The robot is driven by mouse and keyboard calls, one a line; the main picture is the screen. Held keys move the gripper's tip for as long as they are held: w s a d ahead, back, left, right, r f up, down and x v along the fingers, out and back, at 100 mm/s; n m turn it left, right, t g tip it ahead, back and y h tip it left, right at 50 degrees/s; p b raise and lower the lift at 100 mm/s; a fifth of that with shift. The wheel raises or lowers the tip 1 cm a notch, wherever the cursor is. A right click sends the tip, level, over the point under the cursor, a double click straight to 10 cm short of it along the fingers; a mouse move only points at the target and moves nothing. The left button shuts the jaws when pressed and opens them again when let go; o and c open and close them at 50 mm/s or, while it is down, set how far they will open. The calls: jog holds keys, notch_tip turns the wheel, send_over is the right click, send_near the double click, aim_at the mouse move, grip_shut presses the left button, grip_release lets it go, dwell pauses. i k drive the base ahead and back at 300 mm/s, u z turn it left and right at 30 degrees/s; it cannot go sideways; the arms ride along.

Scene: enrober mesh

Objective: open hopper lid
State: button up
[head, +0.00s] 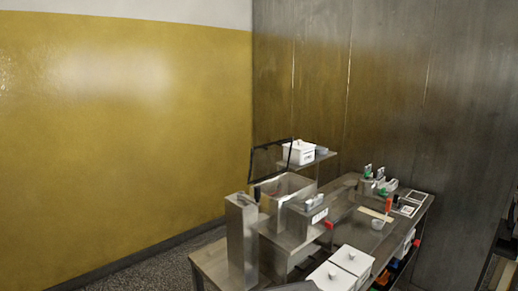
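A small dark part, perhaps a handle or latch, shows at the hopper's left top edge. The inside of the hopper is too small to make out. My gripper is not in view.
A tall steel column (241,245) stands in front-left of the hopper. A white lidded box (299,153) sits on a raised shelf behind. White lidded containers (345,265) stand at the front. Small tools and a grey cup (377,224) lie on the right bench. The left floor is clear.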

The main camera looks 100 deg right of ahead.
aim_at(263, 147)
jog(key=i, duration=0.35)
jog(key=u, duration=1.3)
jog(key=k, duration=0.15)
jog(key=z, duration=3.35)
jog(key=i, duration=1)
jog(key=z, duration=0.15)
jog(key=k, duration=0.15)
